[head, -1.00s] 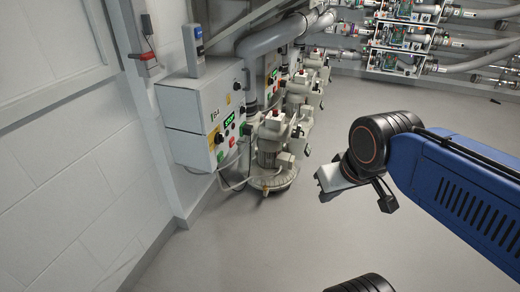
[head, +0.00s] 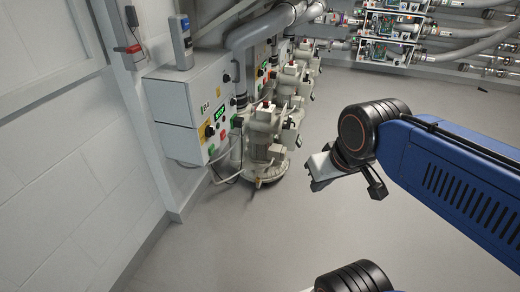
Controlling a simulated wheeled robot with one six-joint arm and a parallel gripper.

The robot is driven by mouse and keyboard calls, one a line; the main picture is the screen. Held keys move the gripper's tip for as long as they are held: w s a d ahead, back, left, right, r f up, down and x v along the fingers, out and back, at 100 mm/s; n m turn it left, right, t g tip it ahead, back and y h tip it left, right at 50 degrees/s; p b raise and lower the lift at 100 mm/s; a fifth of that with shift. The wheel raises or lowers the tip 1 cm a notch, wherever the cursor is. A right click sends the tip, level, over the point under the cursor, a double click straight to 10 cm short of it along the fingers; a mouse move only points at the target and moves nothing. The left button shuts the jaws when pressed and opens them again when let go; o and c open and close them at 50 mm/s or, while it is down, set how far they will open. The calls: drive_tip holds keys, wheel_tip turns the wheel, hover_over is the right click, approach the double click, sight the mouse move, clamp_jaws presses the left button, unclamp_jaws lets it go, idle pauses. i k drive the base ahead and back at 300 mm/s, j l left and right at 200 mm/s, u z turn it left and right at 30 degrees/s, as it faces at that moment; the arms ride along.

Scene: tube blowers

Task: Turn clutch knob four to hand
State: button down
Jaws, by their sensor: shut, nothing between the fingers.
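A light grey control box (head: 184,112) hangs on the wall at the left in the head view. Its front carries a small label that seems to end in 04, a lit green display (head: 220,114), and a black knob (head: 209,131) on a yellow plate. Small buttons sit below and beside the knob. The knob's setting is too small to read. My gripper (head: 313,172) is shut and empty. It hangs in open space to the right of the box, well apart from it.
A blower (head: 265,145) stands on the floor just right of the box, with more blowers and boxes behind it. A large grey pipe (head: 265,30) runs above. Racks with clear tubes (head: 395,35) stand at the back right. The floor in front is clear.

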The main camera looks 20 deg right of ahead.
sight(266, 105)
drive_tip(key=i+l, duration=1.05)
